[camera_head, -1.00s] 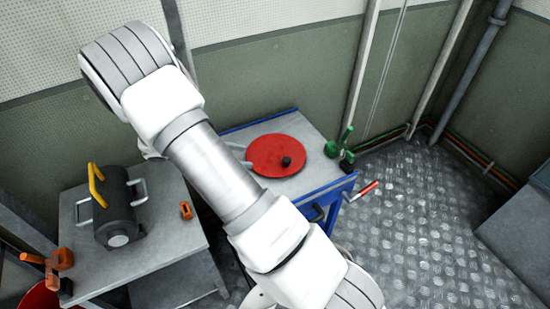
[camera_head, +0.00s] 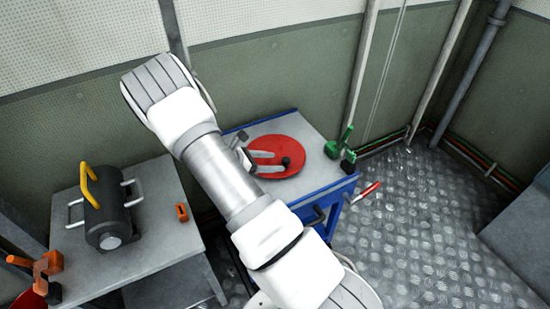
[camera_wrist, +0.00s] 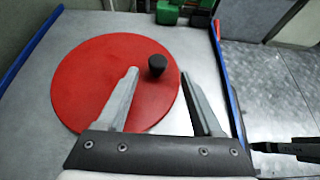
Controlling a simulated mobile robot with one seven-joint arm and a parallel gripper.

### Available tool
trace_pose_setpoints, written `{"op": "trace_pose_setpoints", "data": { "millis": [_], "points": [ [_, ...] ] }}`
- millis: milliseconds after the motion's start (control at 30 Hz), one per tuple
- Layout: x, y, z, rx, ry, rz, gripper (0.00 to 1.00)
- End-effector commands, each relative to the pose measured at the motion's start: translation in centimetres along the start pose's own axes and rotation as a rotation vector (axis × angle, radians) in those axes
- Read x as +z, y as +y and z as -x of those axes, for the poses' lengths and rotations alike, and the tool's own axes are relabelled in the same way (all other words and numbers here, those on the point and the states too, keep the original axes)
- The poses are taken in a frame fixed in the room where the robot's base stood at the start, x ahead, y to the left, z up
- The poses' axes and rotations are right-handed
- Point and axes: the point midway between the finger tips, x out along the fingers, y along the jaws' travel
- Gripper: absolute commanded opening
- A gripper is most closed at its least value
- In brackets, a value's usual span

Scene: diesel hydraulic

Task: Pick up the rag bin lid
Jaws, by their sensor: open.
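The rag bin lid (camera_head: 288,147) is a flat red disc with a small black knob (camera_head: 286,161). It lies on the grey top of a blue-edged cart. In the wrist view the lid (camera_wrist: 85,85) fills the left and middle, with its knob (camera_wrist: 157,65) near its right side. My gripper (camera_head: 277,162) is over the lid in the head view, its fingers pointing toward the knob. In the wrist view my gripper (camera_wrist: 172,80) is open and empty. The knob appears between the two finger lines, just beyond the left fingertip. I cannot tell the height of the fingers above the lid.
Green clamp-like tools (camera_head: 341,146) sit at the cart's right corner, and a red handle (camera_head: 366,191) juts from its side. A grey table (camera_head: 160,235) at left holds a dark cylinder (camera_head: 106,208) with a yellow handle. The metal floor (camera_head: 420,230) at right is clear.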

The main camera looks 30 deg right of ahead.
Motion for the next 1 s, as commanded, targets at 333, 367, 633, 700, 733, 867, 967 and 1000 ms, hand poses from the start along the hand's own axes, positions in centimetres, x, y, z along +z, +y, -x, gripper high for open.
{"op": "trace_pose_setpoints", "data": {
  "millis": [333,367,633,700,733,867,967,1000],
  "points": [
    [0.3,0.3,-3.5,-0.003,0.000,-0.003,0.68],
    [0.3,0.3,-4.0,-0.003,0.000,-0.002,0.68],
    [0.5,0.4,-5.4,0.000,0.001,0.000,0.68],
    [0.5,0.4,-5.4,0.000,0.001,0.000,0.68],
    [0.5,0.4,-5.4,0.000,0.001,0.000,0.64],
    [0.5,0.4,-5.4,0.000,0.001,-0.001,0.41],
    [0.5,0.4,-5.3,0.000,0.001,-0.001,0.23],
    [0.5,0.4,-5.3,0.000,0.001,-0.001,0.15]
  ]
}}
